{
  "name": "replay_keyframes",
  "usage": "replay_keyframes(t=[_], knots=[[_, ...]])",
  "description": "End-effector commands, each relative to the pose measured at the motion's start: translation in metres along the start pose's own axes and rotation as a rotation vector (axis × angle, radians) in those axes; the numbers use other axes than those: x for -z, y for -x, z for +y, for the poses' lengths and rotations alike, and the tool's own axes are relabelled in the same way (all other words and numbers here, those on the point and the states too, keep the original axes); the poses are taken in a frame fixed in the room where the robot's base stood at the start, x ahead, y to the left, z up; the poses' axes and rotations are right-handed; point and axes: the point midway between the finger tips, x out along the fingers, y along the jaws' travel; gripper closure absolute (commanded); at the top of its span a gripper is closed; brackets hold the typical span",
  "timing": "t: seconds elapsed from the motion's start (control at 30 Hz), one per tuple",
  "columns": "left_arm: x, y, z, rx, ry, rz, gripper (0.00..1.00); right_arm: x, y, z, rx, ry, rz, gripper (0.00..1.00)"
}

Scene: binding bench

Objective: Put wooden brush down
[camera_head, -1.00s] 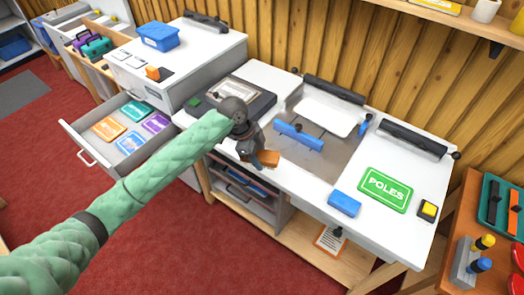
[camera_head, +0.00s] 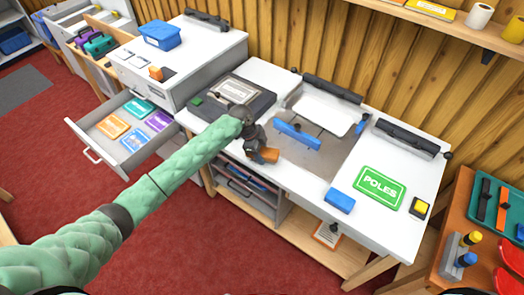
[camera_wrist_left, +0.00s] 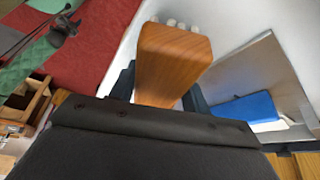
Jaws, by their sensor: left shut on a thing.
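The wooden brush (camera_head: 268,155) is an orange-brown block at the front edge of the white bench (camera_head: 300,176). In the left wrist view the brush (camera_wrist_left: 172,58) shows its wooden back, with pale bristle tufts at its far end. My left gripper (camera_head: 256,149) is shut on the brush, with a dark finger on each side of it in the left wrist view (camera_wrist_left: 160,84). The brush is over or at the bench top; I cannot tell whether it touches. My right gripper is not in view.
A grey plate (camera_head: 322,148) with a blue bar (camera_head: 297,134) lies right of the gripper. A blue block (camera_head: 339,201) and a green POLES sign (camera_head: 380,187) lie further right. A dark device (camera_head: 233,97) stands behind left. An open drawer (camera_head: 112,158) juts out left.

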Motion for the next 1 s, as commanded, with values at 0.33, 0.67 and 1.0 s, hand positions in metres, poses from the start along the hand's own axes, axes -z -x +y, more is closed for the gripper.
replay_keyframes(t=[0.33, 0.67, 1.0], knots=[[-0.0012, -0.0032, 0.0, 0.0, 0.0, 0.0, 0.71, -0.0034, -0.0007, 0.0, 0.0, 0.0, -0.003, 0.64], [-0.0021, -0.0051, 0.0, 0.0, 0.0, 0.0, 0.31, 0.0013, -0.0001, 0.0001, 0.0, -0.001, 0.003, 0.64], [-0.0019, 0.0017, -0.0007, 0.002, -0.001, 0.0, 0.31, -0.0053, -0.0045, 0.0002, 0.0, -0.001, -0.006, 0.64]])
